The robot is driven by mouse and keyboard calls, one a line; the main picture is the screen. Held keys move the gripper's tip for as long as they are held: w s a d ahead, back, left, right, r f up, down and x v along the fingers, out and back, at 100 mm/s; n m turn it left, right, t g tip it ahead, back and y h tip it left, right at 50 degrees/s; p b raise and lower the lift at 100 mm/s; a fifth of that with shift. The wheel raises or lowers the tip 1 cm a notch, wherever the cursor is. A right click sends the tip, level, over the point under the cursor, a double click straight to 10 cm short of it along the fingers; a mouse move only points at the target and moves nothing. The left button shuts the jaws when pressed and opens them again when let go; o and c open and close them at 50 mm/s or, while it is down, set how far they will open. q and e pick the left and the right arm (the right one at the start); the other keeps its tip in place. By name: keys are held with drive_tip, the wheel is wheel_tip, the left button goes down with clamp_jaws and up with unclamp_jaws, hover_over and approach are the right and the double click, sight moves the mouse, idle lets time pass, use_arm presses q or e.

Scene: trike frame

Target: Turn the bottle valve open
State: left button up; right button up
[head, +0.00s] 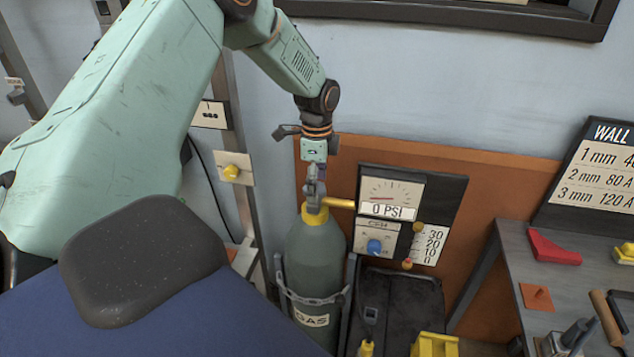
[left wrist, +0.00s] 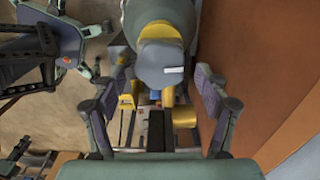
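The grey-green gas bottle (head: 315,255) stands upright in a rack against the wall, with a GAS label low on its front. It also shows at the top of the left wrist view (left wrist: 160,12). A yellow neck and side pipe (head: 340,203) sit at its top. The valve's grey handle (left wrist: 160,68), with a white mark, shows between the fingers in the left wrist view. My left gripper (head: 315,187) points down over the bottle top and largely hides the handle in the head view. Its fingers (left wrist: 162,75) are apart, one each side of the handle, with visible gaps. My right gripper is not in view.
A gauge panel (head: 405,175) reading 0 PSI, with a blue knob (head: 374,247), stands right of the bottle. A metal post with a yellow knob (head: 231,172) is at left. A workbench (head: 510,260) with loose parts is at right.

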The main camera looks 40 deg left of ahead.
use_arm(q)
drive_tip(key=shift+s+a+f, duration=0.1)
drive_tip(key=shift+s+a, duration=0.1)
drive_tip(key=shift+a, duration=0.2)
drive_tip(key=c, duration=0.4)
drive_tip(key=shift+w+d, duration=0.1)
drive_tip(key=shift+d, duration=0.1)
drive_tip(key=c, duration=0.5)
drive_tip(key=shift+c, duration=0.5)
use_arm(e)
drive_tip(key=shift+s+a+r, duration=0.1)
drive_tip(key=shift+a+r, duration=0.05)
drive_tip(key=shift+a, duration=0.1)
